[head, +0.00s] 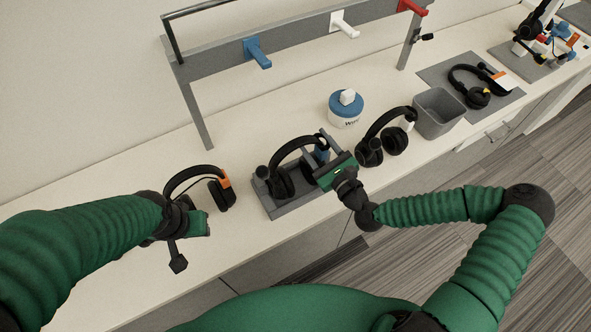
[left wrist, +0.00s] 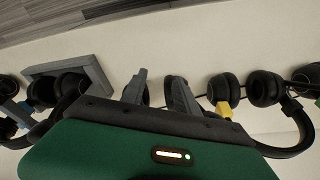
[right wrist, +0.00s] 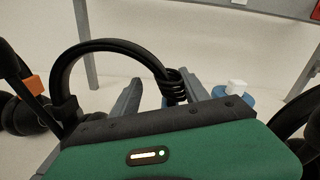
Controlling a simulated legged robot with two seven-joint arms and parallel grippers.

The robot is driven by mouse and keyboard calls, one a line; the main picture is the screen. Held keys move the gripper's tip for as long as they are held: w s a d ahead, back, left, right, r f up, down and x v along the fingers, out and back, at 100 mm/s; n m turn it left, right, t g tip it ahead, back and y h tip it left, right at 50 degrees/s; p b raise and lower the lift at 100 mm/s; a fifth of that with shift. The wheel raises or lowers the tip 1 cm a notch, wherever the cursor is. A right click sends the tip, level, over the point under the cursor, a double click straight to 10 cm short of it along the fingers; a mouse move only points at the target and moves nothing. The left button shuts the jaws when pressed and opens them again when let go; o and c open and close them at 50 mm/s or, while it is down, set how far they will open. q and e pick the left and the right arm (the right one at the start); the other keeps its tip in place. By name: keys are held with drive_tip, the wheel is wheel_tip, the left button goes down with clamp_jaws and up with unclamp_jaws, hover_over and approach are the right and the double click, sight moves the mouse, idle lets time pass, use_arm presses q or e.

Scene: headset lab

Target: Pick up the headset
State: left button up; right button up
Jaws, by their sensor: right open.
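A black headset (head: 297,148) stands on a grey stand (head: 283,208) at the middle of the counter. My right gripper (head: 323,148) is at the right side of this headset. In the right wrist view its fingers (right wrist: 160,95) are open, with part of the black headband (right wrist: 72,60) appearing between them; I cannot tell whether they touch it. Another black headset with an orange part (head: 226,182) is on the counter at left. My left gripper (left wrist: 158,92) is open beside it, its fingers partly hidden in the head view.
More black headsets (head: 372,128) are to the right, one on a grey mat (head: 437,74). A grey bin (head: 440,112) and a white-and-blue container (head: 345,112) stand nearby. A grey rail with blue, white and red hooks (head: 257,52) is behind.

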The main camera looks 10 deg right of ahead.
drive_tip(key=shift+s+d, duration=0.15)
clamp_jaws()
idle(1.2)
